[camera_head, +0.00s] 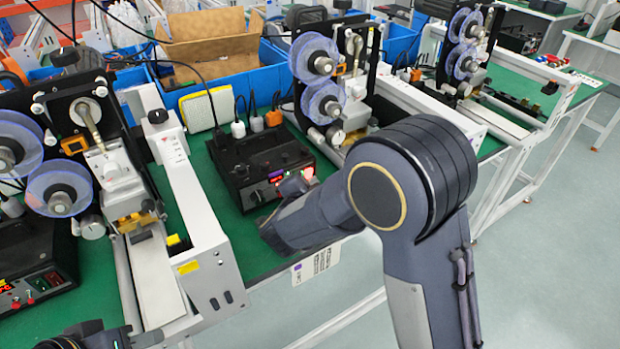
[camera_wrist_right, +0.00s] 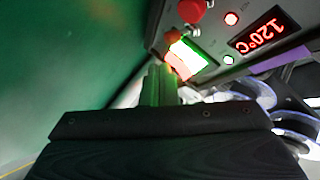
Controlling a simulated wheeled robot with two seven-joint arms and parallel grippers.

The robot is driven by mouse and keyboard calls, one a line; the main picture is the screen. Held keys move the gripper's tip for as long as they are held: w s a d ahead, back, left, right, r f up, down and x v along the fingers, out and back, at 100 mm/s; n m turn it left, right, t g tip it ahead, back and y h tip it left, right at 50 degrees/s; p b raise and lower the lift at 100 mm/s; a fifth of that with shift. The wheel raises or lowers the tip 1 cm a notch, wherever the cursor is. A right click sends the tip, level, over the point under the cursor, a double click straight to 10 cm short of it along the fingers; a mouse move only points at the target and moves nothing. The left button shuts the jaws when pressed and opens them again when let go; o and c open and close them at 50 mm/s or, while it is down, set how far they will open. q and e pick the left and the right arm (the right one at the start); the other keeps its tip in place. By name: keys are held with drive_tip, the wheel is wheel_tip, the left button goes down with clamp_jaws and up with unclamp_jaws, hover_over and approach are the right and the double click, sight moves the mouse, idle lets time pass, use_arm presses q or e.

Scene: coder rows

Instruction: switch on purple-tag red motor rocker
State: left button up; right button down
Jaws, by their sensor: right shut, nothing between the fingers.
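The black control box (camera_head: 255,160) stands on the green bench with red lit parts on its front. There the rocker (camera_wrist_right: 186,58) glows white with red edges, beside a red knob (camera_wrist_right: 192,11) and a 120°C display (camera_wrist_right: 264,30). My right gripper (camera_wrist_right: 160,84) is shut and empty, its tips close to the rocker; contact is unclear. My left gripper (camera_head: 95,338) is partly in view at the bottom left, its fingers unclear.
Reel machines (camera_head: 322,75) stand behind the box and at left (camera_head: 90,150). A white rail (camera_head: 190,215) runs left of the box. Another control box (camera_head: 35,270) sits far left. Blue bins (camera_head: 215,90) are behind. The bench front edge carries a label (camera_head: 318,262).

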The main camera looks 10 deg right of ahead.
drive_tip(key=shift+s, duration=0.1)
drive_tip(key=shift+s+d+r, duration=0.1)
drive_tip(key=shift+s+d, duration=0.15)
drive_tip(key=shift+s, duration=0.4)
drive_tip(key=shift+s, duration=0.1)
drive_tip(key=shift+s+d+r, duration=0.15)
drive_tip(key=shift+s+d, duration=0.15)
drive_tip(key=shift+s, duration=0.45)
drive_tip(key=shift+s+d+r, duration=0.1)
drive_tip(key=shift+s+d, duration=0.15)
drive_tip(key=shift+s, duration=0.45)
drive_tip(key=shift+s+d+r, duration=0.15)
drive_tip(key=shift+s+d, duration=0.15)
drive_tip(key=shift+s, duration=0.45)
drive_tip(key=shift+r, duration=0.1)
